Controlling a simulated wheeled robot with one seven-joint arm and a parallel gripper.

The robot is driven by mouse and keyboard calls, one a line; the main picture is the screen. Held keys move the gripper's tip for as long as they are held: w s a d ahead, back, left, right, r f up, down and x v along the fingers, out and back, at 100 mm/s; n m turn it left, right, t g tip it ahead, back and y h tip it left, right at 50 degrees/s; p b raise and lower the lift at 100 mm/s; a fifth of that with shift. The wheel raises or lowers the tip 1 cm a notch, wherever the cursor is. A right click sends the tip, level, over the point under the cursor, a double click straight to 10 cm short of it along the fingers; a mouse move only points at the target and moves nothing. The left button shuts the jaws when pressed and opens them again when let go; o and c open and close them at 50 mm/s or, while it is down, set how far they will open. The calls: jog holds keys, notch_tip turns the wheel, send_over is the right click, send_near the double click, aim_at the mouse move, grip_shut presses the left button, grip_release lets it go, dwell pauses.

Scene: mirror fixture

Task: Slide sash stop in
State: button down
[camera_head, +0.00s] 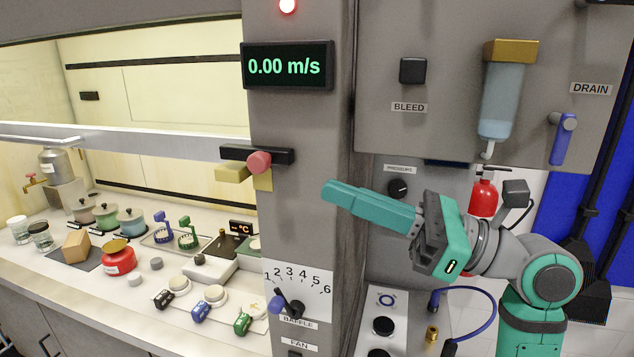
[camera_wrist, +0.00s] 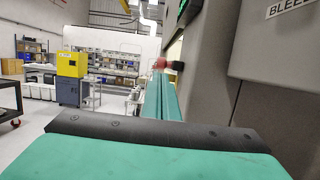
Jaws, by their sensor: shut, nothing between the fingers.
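The sash stop looks to be the round red knob (camera_head: 259,162) on a short black horizontal bar (camera_head: 283,154), on the fume hood's grey post below the display. A yellow block (camera_head: 231,173) sits just left of the knob, by the end of the sash's lower rail (camera_head: 120,137). My teal gripper (camera_head: 328,193) is shut and empty, pointing left in front of the post, to the right of and lower than the knob in the picture. In the wrist view the shut fingers (camera_wrist: 163,92) point forward, and the red knob (camera_wrist: 159,63) shows just beyond their tips, apart from them.
The display (camera_head: 287,66) reads 0.00 m/s under a lit red lamp (camera_head: 288,5). The baffle lever (camera_head: 290,305) is lower on the post. A grey panel with a bottle (camera_head: 503,95) and blue drain handle (camera_head: 563,138) stands right. Pots and valves crowd the hood's worktop.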

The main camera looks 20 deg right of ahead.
jog(key=v, duration=0.5)
jog(key=shift+d+f, duration=0.15)
jog(key=shift+d, duration=0.3)
